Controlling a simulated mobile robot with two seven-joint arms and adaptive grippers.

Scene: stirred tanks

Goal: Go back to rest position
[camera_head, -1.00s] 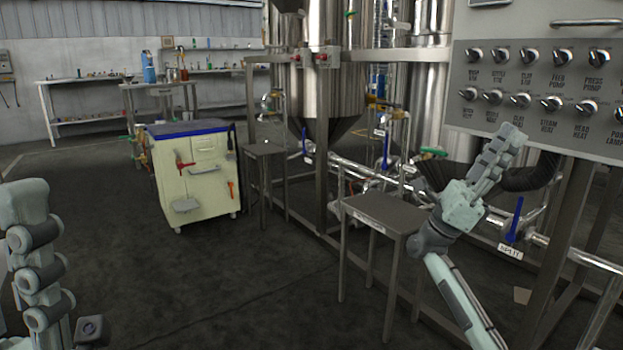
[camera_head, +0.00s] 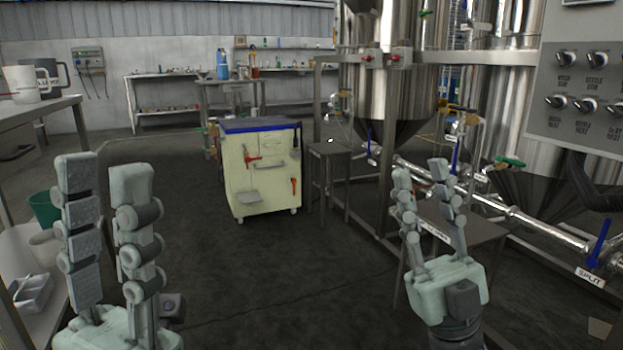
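My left gripper (camera_head: 104,170) is at the lower left in the head view, pointing up. Its two grey-green fingers stand apart with nothing between them. My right gripper (camera_head: 421,170) is right of the middle, also pointing up. Its two fingers are spread and empty, in front of a low metal table (camera_head: 455,222). Neither gripper is seen holding anything.
A cream tool cabinet (camera_head: 262,172) with a blue top stands mid-floor. Steel tanks (camera_head: 396,85), pipes and a control panel (camera_head: 589,90) fill the right. A shelf table (camera_head: 38,108) with mugs (camera_head: 27,85) stands at the left. The floor between is clear.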

